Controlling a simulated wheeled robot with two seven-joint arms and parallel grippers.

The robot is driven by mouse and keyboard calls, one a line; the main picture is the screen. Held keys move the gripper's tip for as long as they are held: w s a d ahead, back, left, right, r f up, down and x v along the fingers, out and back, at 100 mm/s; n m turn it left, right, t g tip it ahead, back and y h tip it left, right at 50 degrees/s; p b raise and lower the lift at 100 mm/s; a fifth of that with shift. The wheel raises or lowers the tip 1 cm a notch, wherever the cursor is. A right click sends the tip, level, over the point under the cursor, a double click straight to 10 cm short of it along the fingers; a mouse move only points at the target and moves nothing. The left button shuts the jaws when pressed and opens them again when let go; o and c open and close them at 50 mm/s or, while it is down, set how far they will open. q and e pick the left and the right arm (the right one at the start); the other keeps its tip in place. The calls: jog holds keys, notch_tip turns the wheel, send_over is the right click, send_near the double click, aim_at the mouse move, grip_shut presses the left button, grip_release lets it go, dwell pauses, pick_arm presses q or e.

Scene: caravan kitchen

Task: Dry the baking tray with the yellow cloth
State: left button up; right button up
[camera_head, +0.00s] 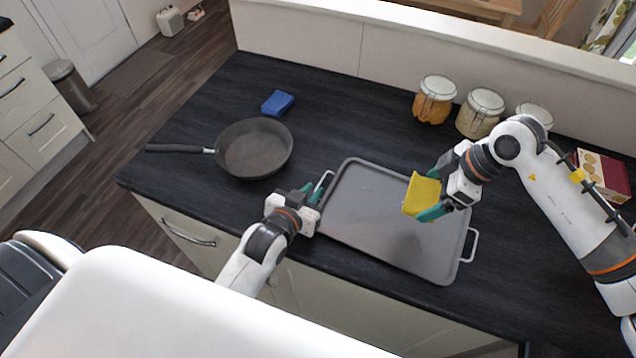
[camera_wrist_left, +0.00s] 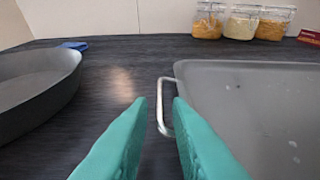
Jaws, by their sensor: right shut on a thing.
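The grey baking tray (camera_head: 375,235) lies flat on the dark worktop, with a wire handle at each short end. A few small pale spots show on its surface in the left wrist view (camera_wrist_left: 265,110). My right gripper (camera_head: 430,204) is shut on the yellow cloth (camera_head: 420,193) and holds it over the right half of the tray; whether the cloth touches the tray I cannot tell. My left gripper (camera_head: 311,192) is at the tray's left handle. In the left wrist view its green fingers (camera_wrist_left: 158,108) are apart, with the handle (camera_wrist_left: 161,108) showing between their tips.
Several glass jars (camera_head: 434,100) stand along the back wall. A red box (camera_head: 603,177) is at the right.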

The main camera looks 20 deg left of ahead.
aim_at(408, 199)
pick_arm(q)
jog(key=shift+x, duration=2.5)
grip_shut()
pick_arm(e)
jog(key=a+f, duration=0.2)
jog(key=f, duration=0.1)
jog(key=a+f, duration=0.1)
jog(key=a, duration=0.1)
jog(key=shift+s+f, duration=0.15)
jog(key=shift+s, duration=0.1)
jog(key=shift+f, duration=2.1)
